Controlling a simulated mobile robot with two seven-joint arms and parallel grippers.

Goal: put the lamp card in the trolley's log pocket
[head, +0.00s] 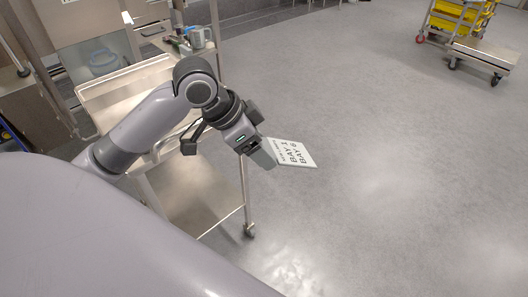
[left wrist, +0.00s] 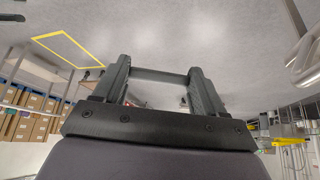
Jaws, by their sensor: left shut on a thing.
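A white lamp card (head: 292,153) with black print, including the word BAY, shows in the head view right of my left gripper (head: 262,152). The left gripper is shut on the card's near edge and holds it tilted in the air, past the right side of a steel trolley (head: 124,82). In the left wrist view the two fingers of my left gripper (left wrist: 161,84) stand apart with a thin grey strip between them; I cannot tell if that is the card's edge. I cannot make out a log pocket on the trolley. My right gripper is not in view.
Mugs (head: 197,38) and small items stand behind the trolley. Another trolley with yellow bins (head: 459,14) stands far right. Grey floor (head: 390,170) is open in the middle and right. The left wrist view shows shelves of boxes (left wrist: 30,115) at left.

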